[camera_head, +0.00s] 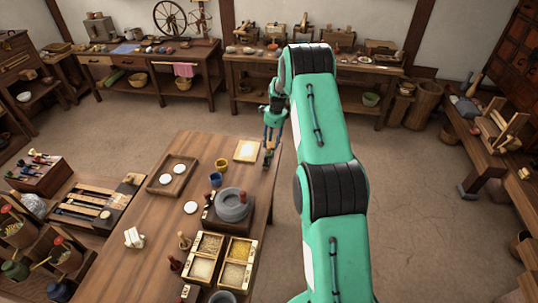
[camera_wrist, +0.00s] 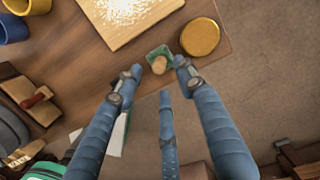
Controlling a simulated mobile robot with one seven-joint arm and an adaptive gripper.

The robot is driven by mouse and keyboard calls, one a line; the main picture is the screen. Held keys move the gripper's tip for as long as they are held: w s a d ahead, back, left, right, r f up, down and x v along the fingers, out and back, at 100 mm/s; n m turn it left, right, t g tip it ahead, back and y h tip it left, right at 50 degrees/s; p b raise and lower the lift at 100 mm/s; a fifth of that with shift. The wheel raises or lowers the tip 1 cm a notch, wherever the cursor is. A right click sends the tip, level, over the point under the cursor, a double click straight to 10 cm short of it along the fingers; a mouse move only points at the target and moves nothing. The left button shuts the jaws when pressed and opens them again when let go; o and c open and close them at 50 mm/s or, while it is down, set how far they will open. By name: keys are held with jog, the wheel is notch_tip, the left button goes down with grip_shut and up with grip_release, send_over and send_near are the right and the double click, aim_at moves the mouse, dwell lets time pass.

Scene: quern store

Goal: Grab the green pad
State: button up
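The green pad (camera_wrist: 153,52) is a small green square with a rounded wooden knob (camera_wrist: 160,65) on its upper side. It lies near the table's edge in the wrist view, between a pale speckled board and a round golden disc. My gripper (camera_wrist: 158,70) has its blue fingers spread, with the pad just beyond and between the tips. The fingers look apart from the knob, though the height gap is hard to judge. In the head view my gripper (camera_head: 269,156) is over the table's right edge, and I cannot make out the pad there.
The golden disc (camera_wrist: 200,37) sits close by the right fingertip. The pale board (camera_wrist: 122,18) lies beside the pad. Blue and yellow cups (camera_head: 221,165) and a grey quern (camera_head: 232,205) stand on the wooden table (camera_head: 155,215). Open floor (camera_head: 420,180) lies to the right.

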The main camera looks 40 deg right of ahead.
aim_at(269, 147)
jog(key=shift+w+a+f+b, duration=0.15)
jog(key=shift+f+b, duration=0.1)
jog(key=shift+f, duration=0.6)
jog(key=shift+a+f+b, duration=0.1)
jog(key=shift+f+b, duration=0.2)
jog(key=shift+f, duration=0.6)
jog(key=shift+w+a+f+b, duration=0.15)
jog(key=shift+f+b, duration=0.1)
jog(key=shift+f, duration=0.6)
grip_shut()
